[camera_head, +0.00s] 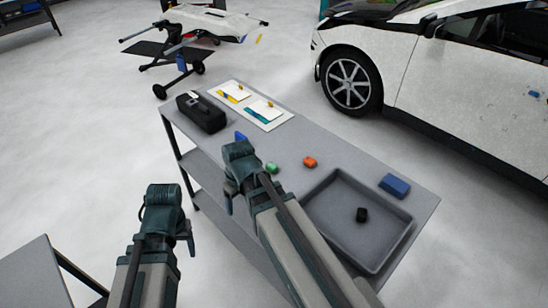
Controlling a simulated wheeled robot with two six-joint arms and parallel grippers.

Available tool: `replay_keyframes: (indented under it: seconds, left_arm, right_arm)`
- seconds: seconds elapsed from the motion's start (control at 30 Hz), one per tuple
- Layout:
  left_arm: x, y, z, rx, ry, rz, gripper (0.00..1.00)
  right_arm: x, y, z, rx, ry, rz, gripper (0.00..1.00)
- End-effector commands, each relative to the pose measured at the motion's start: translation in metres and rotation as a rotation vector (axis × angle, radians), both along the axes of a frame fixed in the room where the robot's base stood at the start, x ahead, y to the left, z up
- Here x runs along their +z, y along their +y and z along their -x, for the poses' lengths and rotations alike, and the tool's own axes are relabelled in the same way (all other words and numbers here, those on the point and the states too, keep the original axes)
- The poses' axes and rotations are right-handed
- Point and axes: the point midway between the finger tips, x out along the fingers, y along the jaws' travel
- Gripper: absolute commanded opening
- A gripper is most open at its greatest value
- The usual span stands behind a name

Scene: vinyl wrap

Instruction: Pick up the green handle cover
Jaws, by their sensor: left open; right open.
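A small green piece (271,168), which looks like the green handle cover, lies on the grey workbench (345,160) near its middle. My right gripper (240,168) is over the bench's near edge, just left of the green piece, and partly blocks the view around it. It is open, and I see nothing held in it. My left gripper (166,212) is off the bench to the left, above the floor. It is open and appears empty. The fingertips of both grippers are mostly hidden by their own wrists.
An orange piece (310,161) and a blue piece (240,137) lie nearby. A black bag (202,113) and a white board with tools (268,124) occupy the far end. A white car (430,75) stands behind.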

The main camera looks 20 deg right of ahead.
Motion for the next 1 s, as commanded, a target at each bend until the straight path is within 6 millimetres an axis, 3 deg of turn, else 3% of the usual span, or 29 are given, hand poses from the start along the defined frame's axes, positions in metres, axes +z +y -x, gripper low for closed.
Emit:
replay_keyframes:
  seconds: [0.03, 0.1, 0.3, 0.4, 0.6, 0.83, 1.0]
  left_arm:
    - [0.028, 0.0, 0.0, 0.0, 0.0, 0.0, 0.64]
    - [0.044, 0.0, 0.0, -0.001, 0.0, 0.0, 0.64]
    - [0.078, 0.0, 0.0, -0.001, 0.0, 0.0, 0.64]
    - [0.087, 0.0, 0.0, -0.001, 0.0, 0.0, 0.64]
    - [0.091, 0.0, 0.0, -0.002, 0.0, 0.0, 0.64]
    - [0.085, 0.0, 0.0, -0.001, 0.0, 0.0, 0.64]
    - [0.068, 0.0, 0.0, -0.001, 0.0, 0.0, 0.64]
  right_arm:
    - [0.029, -0.027, -0.019, -0.016, -0.033, -0.024, 0.75]
    - [0.047, -0.059, -0.037, -0.017, -0.082, -0.05, 0.75]
    - [0.088, -0.141, -0.068, -0.025, -0.209, -0.079, 0.75]
    - [0.1, -0.168, -0.074, -0.029, -0.252, -0.078, 0.75]
    - [0.107, -0.191, -0.078, -0.029, -0.288, -0.075, 0.75]
    - [0.101, -0.19, -0.079, -0.027, -0.289, -0.074, 0.75]
    - [0.084, -0.188, -0.085, -0.027, -0.288, -0.075, 0.75]
